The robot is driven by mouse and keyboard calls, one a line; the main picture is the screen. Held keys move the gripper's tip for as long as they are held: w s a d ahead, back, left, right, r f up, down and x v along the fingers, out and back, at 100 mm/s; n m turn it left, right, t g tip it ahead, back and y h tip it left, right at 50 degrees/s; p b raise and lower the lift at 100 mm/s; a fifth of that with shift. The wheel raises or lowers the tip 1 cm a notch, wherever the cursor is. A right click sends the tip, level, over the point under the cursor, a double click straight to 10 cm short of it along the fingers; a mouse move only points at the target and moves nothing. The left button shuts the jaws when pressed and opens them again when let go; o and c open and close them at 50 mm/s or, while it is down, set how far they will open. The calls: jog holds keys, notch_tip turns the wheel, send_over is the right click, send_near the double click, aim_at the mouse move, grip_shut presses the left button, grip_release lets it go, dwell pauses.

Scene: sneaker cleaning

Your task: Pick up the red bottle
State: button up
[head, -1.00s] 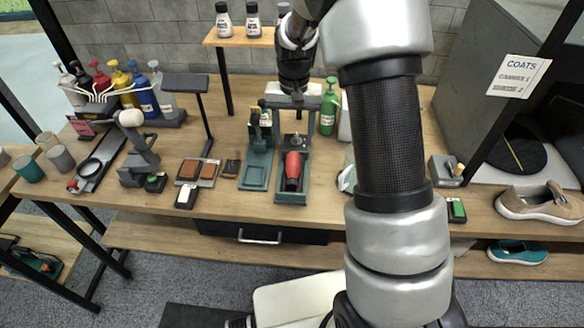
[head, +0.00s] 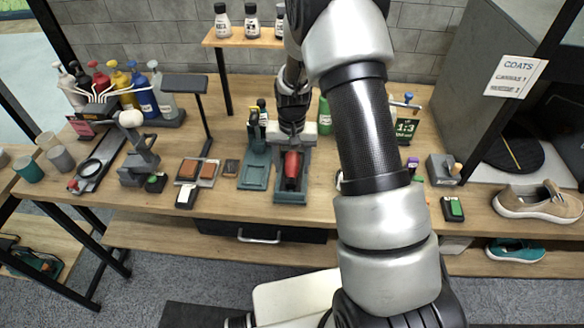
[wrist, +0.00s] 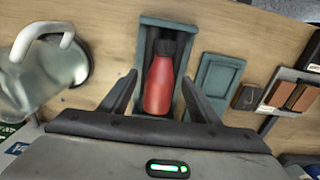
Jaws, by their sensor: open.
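The red bottle (head: 292,166) with a black cap lies in a teal tray (head: 290,199) in the middle of the wooden table. In the wrist view the red bottle (wrist: 159,86) shows clearly, its cap towards the tray's far end. My gripper (head: 291,140) is above the tray and hides part of the bottle in the head view. In the wrist view my gripper (wrist: 160,80) is open and empty. Its fingers appear on either side of the bottle; I cannot tell the remaining height. A red pump bottle (head: 102,83) also stands in the back-left rack.
A flat teal tray (head: 254,179) lies just left of the bottle's tray. A shiny metal pitcher-like vessel (wrist: 50,75) shows at the left of the wrist view. Brown blocks (head: 188,169) lie farther left. Sneakers (head: 540,202) are at far right.

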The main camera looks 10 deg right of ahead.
jog(key=c, duration=1.3)
